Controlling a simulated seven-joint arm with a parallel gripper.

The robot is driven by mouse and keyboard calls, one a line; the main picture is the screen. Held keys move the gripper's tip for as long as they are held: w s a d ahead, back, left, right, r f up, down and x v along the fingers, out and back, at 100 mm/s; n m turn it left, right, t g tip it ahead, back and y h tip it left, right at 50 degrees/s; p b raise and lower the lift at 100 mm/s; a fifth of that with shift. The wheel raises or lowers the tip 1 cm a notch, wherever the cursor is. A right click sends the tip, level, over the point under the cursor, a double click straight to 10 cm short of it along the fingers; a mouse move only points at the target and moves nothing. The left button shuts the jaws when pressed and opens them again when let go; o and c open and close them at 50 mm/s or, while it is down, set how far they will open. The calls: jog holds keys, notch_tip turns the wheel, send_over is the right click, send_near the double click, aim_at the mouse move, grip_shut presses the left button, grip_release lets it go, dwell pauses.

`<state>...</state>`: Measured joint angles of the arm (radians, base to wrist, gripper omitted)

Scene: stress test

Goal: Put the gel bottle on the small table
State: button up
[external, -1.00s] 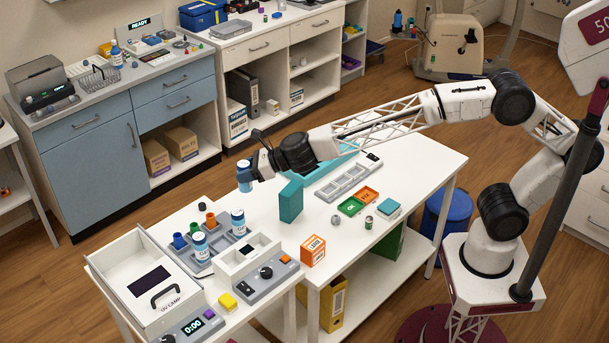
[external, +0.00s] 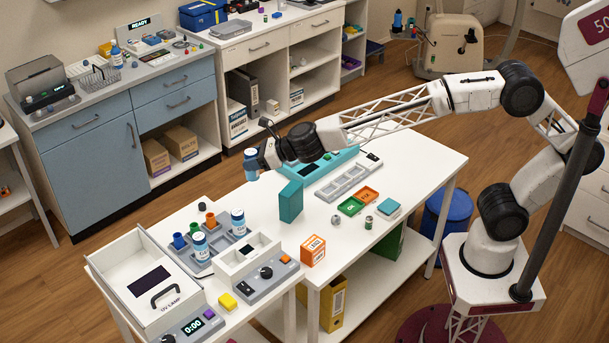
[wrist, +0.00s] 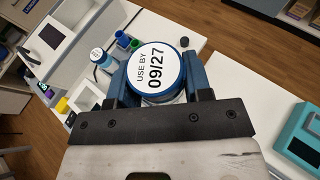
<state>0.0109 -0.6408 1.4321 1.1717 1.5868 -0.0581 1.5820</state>
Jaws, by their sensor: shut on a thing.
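My gripper (external: 256,161) is shut on a blue bottle (external: 250,168) with a white top, held upright in the air. In the wrist view the bottle's round white top (wrist: 155,70) reads "USE BY 09/27" and sits between both fingers. Its side label is not readable, so I cannot tell whether it is the gel bottle. The small table (external: 160,215) is white and stands at the lower left, below and left of my gripper. Two similar blue bottles, one in front (external: 200,247) and one behind (external: 238,222), stand on it.
A grey tray with coloured cups (external: 210,219), a UV lamp box (external: 145,277) and a grey device with a knob (external: 262,275) crowd the small table. A teal block (external: 291,201) stands on the adjoining white table (external: 420,165). An orange box (external: 313,250) is near its front edge.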

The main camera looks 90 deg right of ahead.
jog(key=shift+s+d+m+g+h, duration=0.4)
jog(key=shift+s+d+m+h, duration=0.7)
jog(key=shift+s+d, duration=1.9)
jog(key=shift+s+d+m+g+h, duration=0.4)
jog(key=shift+s+d+m+h, duration=0.75)
jog(key=shift+s, duration=3.65)
jog(key=shift+s+d+m+g+h, duration=0.4)
jog(key=shift+s+d+m+h, duration=0.7)
jog(key=shift+s+d, duration=1.95)
notch_tip(320, 180, down, 16)
jog(key=s+a, duration=0.1)
jog(key=a, duration=0.1)
jog(key=shift+s, duration=0.3)
jog(key=shift+f, duration=0.15)
jog(key=shift+f, duration=2.85)
jog(key=shift+f, duration=2.1)
jog(key=shift+f, duration=0.1)
